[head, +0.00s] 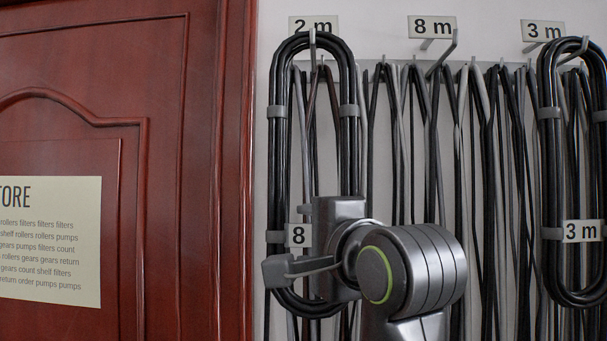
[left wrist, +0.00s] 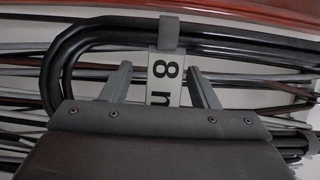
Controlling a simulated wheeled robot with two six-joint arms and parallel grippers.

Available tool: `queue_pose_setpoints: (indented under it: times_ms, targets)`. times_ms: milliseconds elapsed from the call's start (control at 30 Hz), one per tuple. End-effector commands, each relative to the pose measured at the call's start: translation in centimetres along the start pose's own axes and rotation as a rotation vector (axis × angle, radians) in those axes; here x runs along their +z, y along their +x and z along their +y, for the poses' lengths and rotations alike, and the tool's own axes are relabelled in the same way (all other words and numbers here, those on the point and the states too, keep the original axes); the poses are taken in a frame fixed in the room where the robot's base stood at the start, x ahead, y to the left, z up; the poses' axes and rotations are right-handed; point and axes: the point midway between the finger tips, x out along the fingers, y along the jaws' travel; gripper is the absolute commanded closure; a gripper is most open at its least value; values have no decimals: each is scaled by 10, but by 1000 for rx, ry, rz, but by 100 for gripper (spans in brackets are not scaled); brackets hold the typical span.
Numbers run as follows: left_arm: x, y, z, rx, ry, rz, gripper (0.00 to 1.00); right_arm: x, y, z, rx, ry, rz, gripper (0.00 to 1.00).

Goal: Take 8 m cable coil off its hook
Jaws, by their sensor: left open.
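The 8 m cable coil (head: 279,160) is a tall black loop with grey bands. It hangs from a hook (head: 312,42) under the sign "2 m" (head: 313,24). Its white tag (head: 298,235) shows an "8", the rest hidden by my gripper.
The hook (head: 441,57) under the "8 m" sign (head: 432,27) is empty. A coil tagged "3 m" (head: 548,170) hangs at the right under a "3 m" sign. Many thin cables (head: 487,170) hang behind. A red-brown door (head: 150,220) with a notice (head: 50,240) is at left.

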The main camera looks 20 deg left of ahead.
Motion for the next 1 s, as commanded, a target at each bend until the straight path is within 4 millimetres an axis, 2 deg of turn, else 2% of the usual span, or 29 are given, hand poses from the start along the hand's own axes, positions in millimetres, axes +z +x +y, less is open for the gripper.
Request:
queue_pose_setpoints:
  times_ms: [133, 500, 567, 1000]
  targets:
    - [0, 0, 0, 0, 0, 1, 45, -9, 0, -13, -15, 5, 13, 64]
    - [0, 0, 0, 0, -1, 0, 94, 6, -1, -6, -8, 4, -7, 64]
    - [0, 0, 0, 0, -1, 0, 100, 6, -1, -6, -7, 4, -7, 64]
    - [0, 0, -7, -5, -2, -1, 100, 3, 0, -3, -3, 2, -3, 64]
